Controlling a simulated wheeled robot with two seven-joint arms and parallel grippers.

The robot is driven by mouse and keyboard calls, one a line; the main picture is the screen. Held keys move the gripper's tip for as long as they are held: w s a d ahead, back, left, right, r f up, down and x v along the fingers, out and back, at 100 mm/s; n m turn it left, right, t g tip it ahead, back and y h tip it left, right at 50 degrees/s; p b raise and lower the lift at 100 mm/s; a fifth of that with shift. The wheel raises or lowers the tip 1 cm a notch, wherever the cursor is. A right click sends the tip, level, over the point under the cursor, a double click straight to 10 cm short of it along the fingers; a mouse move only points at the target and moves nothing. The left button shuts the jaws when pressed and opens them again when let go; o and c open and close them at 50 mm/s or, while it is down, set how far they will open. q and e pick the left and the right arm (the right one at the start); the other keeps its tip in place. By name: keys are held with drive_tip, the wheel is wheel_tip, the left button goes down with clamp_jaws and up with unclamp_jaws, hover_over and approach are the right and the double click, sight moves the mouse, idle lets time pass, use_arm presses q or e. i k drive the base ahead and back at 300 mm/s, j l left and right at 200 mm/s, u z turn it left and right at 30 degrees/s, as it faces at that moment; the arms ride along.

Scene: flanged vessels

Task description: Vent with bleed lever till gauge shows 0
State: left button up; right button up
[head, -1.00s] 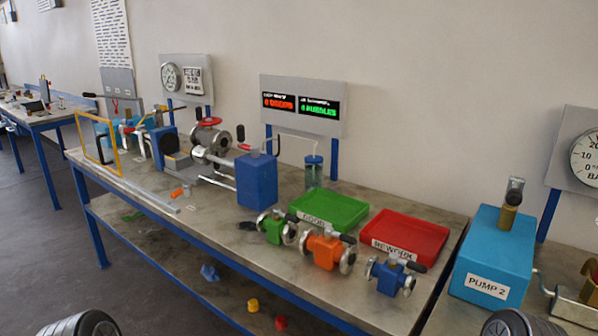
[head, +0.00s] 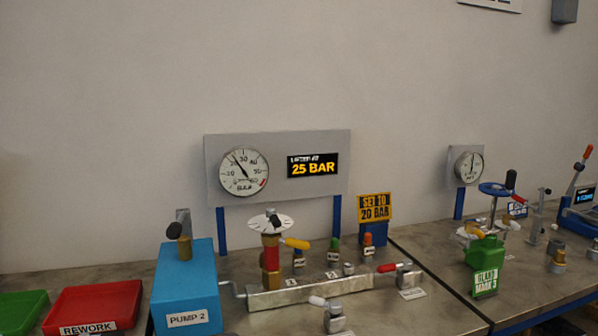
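A white round gauge (head: 244,172) is on a grey panel above the middle bench. Its needle points up and left, between about 20 and 30, not at 0. Below it, a grey manifold block (head: 310,291) carries a red lever (head: 388,267) at its right end, with a small unreadable label by it. A white-tipped lever (head: 318,301) sits on a fitting in front. I cannot tell which one is the bleed lever. Neither gripper is in view.
A display (head: 313,165) reads 25 BAR; a yellow sign (head: 374,207) reads SET TO 20 BAR. Blue PUMP 2 (head: 186,290) stands left of the manifold, beside a red REWORK tray (head: 92,308). A green valve (head: 485,250) stands on the bench at right.

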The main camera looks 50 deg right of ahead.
sight(406, 264)
drive_tip(key=z, duration=2.4)
